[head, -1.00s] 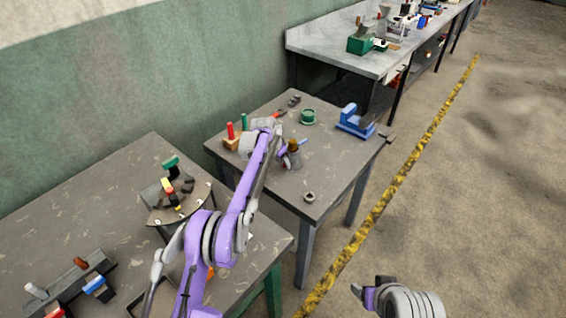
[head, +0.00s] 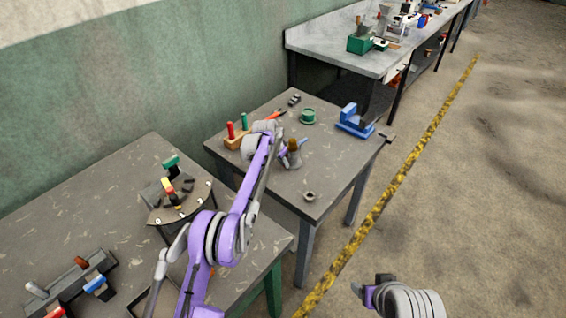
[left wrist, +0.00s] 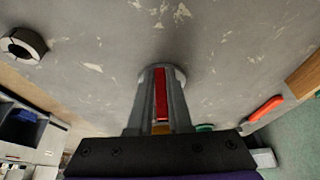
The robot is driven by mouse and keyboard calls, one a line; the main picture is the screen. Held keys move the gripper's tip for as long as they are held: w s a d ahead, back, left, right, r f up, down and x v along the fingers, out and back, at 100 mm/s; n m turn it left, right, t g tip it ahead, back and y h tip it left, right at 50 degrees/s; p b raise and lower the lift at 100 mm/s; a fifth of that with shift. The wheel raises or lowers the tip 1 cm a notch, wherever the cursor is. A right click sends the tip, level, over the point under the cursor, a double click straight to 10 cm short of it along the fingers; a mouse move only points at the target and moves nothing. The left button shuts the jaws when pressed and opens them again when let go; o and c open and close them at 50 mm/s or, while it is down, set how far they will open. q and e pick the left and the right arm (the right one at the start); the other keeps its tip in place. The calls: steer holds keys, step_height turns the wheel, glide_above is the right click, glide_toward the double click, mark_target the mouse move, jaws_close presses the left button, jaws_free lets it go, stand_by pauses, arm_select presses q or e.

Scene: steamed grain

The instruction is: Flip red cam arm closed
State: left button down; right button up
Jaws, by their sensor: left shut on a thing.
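In the left wrist view, a long red bar (left wrist: 161,93), which looks like the red cam arm, lies between the two grey fingers of my left gripper (left wrist: 161,100). The fingers are shut on it. A round grey end shows at the fingertips, close to the worn grey tabletop. In the head view my left gripper (head: 288,155) points down over the middle table, beside a brown knob-like part (head: 293,146). The red bar cannot be made out there. My right gripper (head: 360,291) is low at the right, over the floor, clear of the tables; its jaw opening is unclear.
The middle table (head: 330,175) holds a metal ring (head: 309,195), a green round part (head: 307,116), a blue vise-like block (head: 355,122) and a wooden block (head: 237,141) with red and green handles. Another table with fixtures stands at left. The middle table's front area is mostly clear.

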arm_select(q)
steer(key=shift+f+t+b, duration=0.3)
steer(key=shift+f+b, duration=0.15)
steer(key=shift+b, duration=0.1)
steer(key=shift+d+r+h, duration=0.1)
steer(key=shift+h, duration=0.2)
steer(key=shift+r, duration=0.2)
arm_select(e)
steer(key=shift+s+f, duration=0.25)
steer(key=shift+f, duration=0.25)
steer(key=shift+s+f, duration=0.25)
steer(key=shift+f, duration=0.25)
arm_select(q)
steer(key=c, duration=0.8)
jaws_free()
steer(key=shift+w, duration=0.15)
steer(key=shift+c, duration=0.2)
steer(key=shift+r, duration=0.15)
arm_select(e)
steer(key=shift+w, duration=0.1)
arm_select(q)
steer(key=b+v, duration=0.1)
steer(key=v, duration=0.9)
steer(key=shift+s+r, duration=0.2)
steer(key=shift+s, duration=0.15)
arm_select(e)
steer(key=shift+s+f, duration=0.25)
steer(key=shift+f, duration=0.3)
